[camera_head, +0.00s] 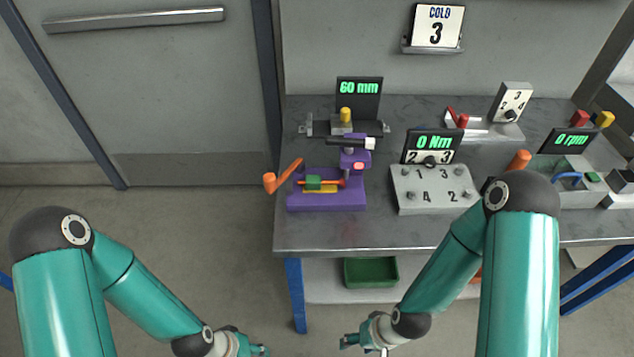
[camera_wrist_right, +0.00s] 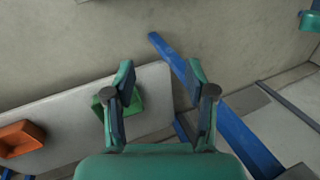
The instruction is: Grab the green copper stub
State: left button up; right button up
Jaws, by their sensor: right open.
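The green copper stub (camera_head: 314,182) appears to be the small green piece on a copper-orange rod, lying across the purple fixture (camera_head: 325,202) at the left of the bench. My right gripper (camera_head: 347,342) is low in front of the bench, well away from the fixture. In the right wrist view my right gripper (camera_wrist_right: 160,78) is open, with nothing between its fingers. My left gripper (camera_head: 262,350) shows at the bottom edge, partly cut off, and its opening cannot be made out.
The bench top (camera_head: 300,235) carries a numbered grey box (camera_head: 435,198), displays and other devices. An orange lever (camera_head: 282,175) sticks out left of the fixture. A green bin (camera_head: 371,272) stands on the lower shelf. Blue bench legs (camera_head: 296,295) stand below. Open floor lies at the left.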

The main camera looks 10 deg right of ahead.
aim_at(312, 181)
jog(key=u, duration=0.85)
jog(key=i, duration=0.15)
jog(key=z, duration=2.75)
jog(key=k, duration=1.4)
jog(key=z, duration=1.2)
jog(key=i, duration=0.1)
jog(key=u, duration=2.75)
jog(key=i, duration=1)
jog(key=z, duration=0.1)
